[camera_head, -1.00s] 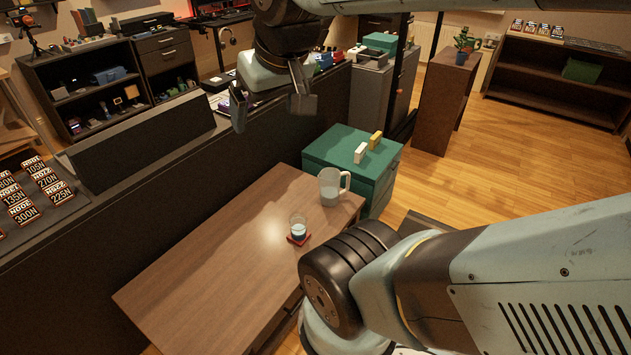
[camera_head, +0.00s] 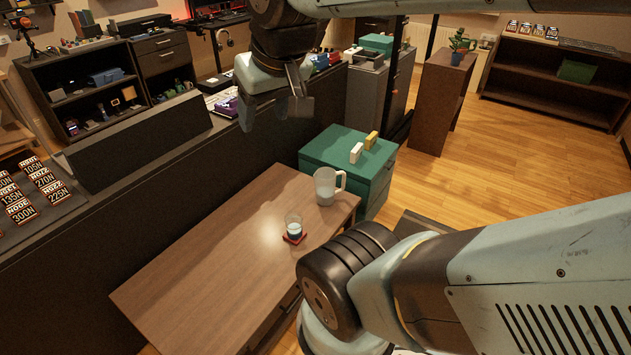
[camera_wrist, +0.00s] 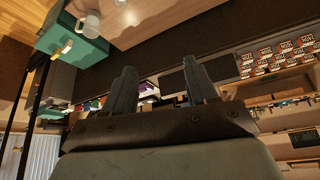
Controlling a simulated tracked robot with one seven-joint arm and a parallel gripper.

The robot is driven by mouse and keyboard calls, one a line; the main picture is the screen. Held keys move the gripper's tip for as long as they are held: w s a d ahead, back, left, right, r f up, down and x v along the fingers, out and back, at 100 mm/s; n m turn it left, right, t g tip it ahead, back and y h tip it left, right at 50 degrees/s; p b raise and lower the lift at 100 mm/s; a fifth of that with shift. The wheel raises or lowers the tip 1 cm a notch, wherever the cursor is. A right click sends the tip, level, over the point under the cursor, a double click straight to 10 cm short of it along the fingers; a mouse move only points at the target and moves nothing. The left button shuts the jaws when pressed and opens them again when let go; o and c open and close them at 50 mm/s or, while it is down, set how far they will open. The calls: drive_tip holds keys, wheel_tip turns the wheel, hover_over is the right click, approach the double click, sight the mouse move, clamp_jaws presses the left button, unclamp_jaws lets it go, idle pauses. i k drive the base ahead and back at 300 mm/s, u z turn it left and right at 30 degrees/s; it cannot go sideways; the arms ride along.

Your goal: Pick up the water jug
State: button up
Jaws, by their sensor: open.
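The water jug (camera_head: 324,187) is a pale, translucent jug with a handle on its right side. It stands upright on the wooden table (camera_head: 225,255), near the table's far right corner. In the wrist view the jug (camera_wrist: 91,24) shows small at the upper left. My gripper (camera_head: 272,108) is above and left of the jug in the head view, apart from it, over the dark partition. Its fingers (camera_wrist: 162,90) are spread and empty in the wrist view. A glass of water (camera_head: 293,226) stands on a red coaster (camera_head: 294,238) in front of the jug.
A green cabinet (camera_head: 320,152) stands close behind the jug with a white block (camera_head: 356,153) and a yellow block (camera_head: 371,140) on top. A dark partition (camera_head: 130,205) runs along the table's left side. The table's front left is clear. Wooden floor is open at right.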

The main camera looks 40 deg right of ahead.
sight(325, 177)
drive_tip(key=z, duration=0.05)
drive_tip(key=k, duration=0.95)
drive_tip(key=u, duration=0.2)
drive_tip(key=i, duration=0.15)
drive_tip(key=z, duration=2.45)
drive_tip(key=i, duration=1.95)
drive_tip(key=u, duration=1.3)
